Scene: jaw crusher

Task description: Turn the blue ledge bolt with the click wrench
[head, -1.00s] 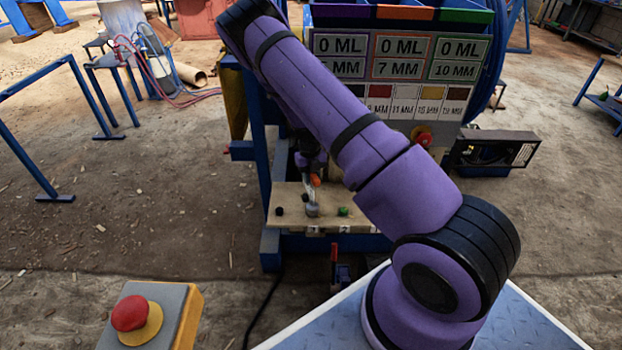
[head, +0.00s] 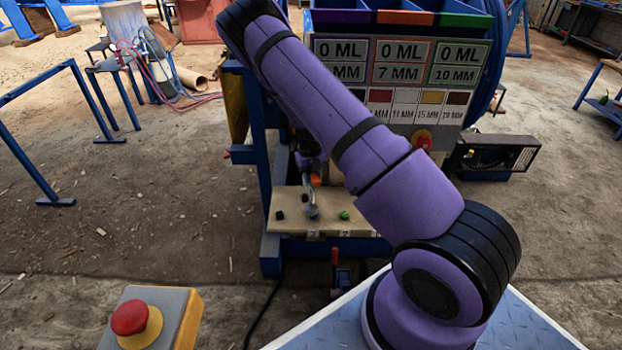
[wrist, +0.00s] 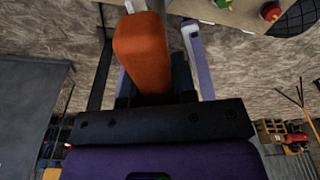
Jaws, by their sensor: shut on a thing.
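My gripper (head: 312,172) is shut on the click wrench by its orange handle (wrist: 142,50), which stands between the two fingers in the wrist view. In the head view the wrench's grey metal part (head: 308,190) reaches down to the pale ledge (head: 328,222). Its lower end is over the middle of the ledge, between a black bolt (head: 279,214) and a green bolt (head: 344,215). A grey-blue shape shows at that end; I cannot tell whether it is the blue bolt or the wrench head, or whether they are engaged.
The sign panel (head: 385,90) rises behind the ledge, with a red stop button (head: 422,139) low on it. Blue frame posts (head: 263,170) stand left of the ledge. A red-handled item (head: 335,262) is below the ledge. Another stop button (head: 130,316) is at front left.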

